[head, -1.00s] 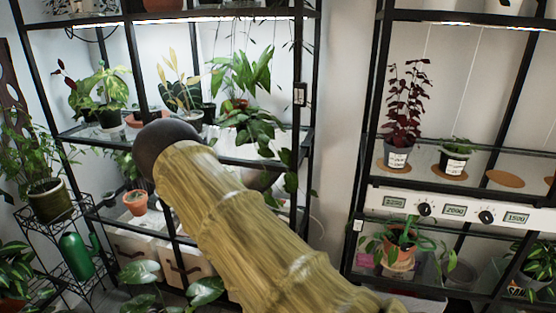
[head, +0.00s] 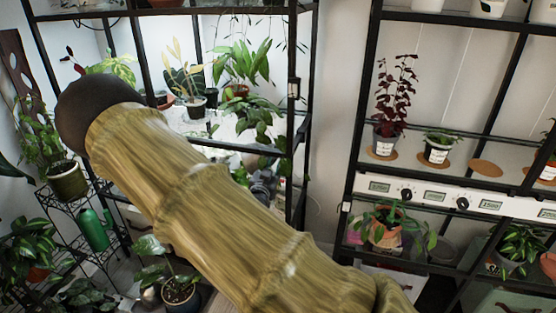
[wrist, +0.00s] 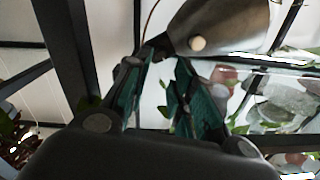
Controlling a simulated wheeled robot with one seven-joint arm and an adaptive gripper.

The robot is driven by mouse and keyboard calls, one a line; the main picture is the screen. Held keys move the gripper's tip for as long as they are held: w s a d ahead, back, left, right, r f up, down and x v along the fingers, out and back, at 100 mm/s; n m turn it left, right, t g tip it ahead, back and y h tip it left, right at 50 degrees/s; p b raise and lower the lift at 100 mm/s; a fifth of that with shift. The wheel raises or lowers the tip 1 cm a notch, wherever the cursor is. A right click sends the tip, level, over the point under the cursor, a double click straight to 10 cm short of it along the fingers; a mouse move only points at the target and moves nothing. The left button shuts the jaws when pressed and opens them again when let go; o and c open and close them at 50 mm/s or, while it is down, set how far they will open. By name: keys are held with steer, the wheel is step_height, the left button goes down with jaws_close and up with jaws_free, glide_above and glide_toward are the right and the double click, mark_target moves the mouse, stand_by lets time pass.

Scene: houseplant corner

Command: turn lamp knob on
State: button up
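Two black knobs, one at left (head: 406,193) and one at right (head: 462,203), sit on a white panel (head: 416,204) with small displays on the right shelf. I cannot tell which knob, if any, belongs to the lamp. In the wrist view, a dark grey tapered body (wrist: 225,25) with a round cream button (wrist: 197,43) lies just beyond my fingertips; it may be a lamp head. My gripper (wrist: 168,56) is partly open, with a narrow empty gap between its teal-padded fingers. In the head view my gripper (head: 264,184) is mostly hidden behind my arm, by the left shelf.
The left black-framed shelf (head: 292,110) holds several potted plants under a bright light strip. A red-leaved plant (head: 394,95) stands above the white panel. A wire stand with a green watering can (head: 92,230) is at far left. Bare wall separates the shelves.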

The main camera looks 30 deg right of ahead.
steer(key=b+x, duration=0.1)
steer(key=x, duration=0.5)
steer(key=shift+w+a+f, duration=0.1)
steer(key=shift+c, duration=0.2)
